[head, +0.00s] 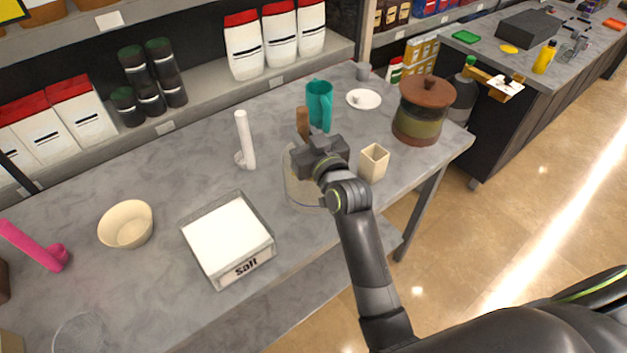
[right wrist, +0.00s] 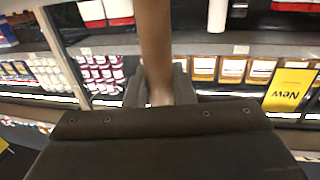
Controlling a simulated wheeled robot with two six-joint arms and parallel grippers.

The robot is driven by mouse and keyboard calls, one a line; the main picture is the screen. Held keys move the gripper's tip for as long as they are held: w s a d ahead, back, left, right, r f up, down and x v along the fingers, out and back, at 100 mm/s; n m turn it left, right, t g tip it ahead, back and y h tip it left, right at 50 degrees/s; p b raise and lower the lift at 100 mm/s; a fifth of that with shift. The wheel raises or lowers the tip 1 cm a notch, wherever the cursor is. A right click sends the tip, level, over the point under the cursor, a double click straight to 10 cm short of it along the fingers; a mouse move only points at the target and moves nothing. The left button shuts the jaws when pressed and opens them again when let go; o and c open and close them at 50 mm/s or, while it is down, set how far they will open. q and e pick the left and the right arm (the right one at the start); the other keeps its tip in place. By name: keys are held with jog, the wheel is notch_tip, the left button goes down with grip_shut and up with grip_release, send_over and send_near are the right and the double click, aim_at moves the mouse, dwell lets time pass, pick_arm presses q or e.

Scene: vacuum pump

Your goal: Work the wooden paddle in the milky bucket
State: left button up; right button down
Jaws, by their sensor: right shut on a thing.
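The wooden paddle's brown handle (head: 303,121) sticks up just above my right gripper (head: 319,156). My right gripper is shut on this handle; in the right wrist view the brown shaft (right wrist: 154,45) stands between the two fingers (right wrist: 157,92). The milky bucket (head: 300,193), pale and see-through, stands on the table under the gripper. My gripper and forearm hide much of it, and the paddle's lower end cannot be made out. My left gripper is not in view.
Close by stand a beige square cup (head: 373,162), a teal pitcher (head: 319,104), a white upright tool (head: 245,140) and a white salt box (head: 228,243). A lidded brown-green pot (head: 422,112) and a white saucer (head: 364,99) are further right. The table's front edge is near the bucket.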

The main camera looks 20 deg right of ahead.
jog(key=shift+s+a, duration=0.25)
jog(key=shift+s, duration=0.35)
jog(key=shift+d, duration=0.1)
jog(key=d, duration=0.1)
jog(key=s+d, duration=0.1)
jog(key=d+p, duration=0.1)
jog(key=shift+s+d, duration=0.35)
jog(key=shift+w+d+p, duration=0.1)
jog(key=shift+w+d, duration=0.2)
jog(key=shift+w, duration=0.35)
jog(key=shift+w+d+p, duration=0.1)
jog(key=shift+w+d, duration=0.2)
jog(key=shift+w, duration=0.35)
jog(key=shift+w+d+p, duration=0.1)
jog(key=shift+w+d, duration=0.2)
jog(key=shift+w, duration=0.35)
jog(key=shift+a, duration=0.15)
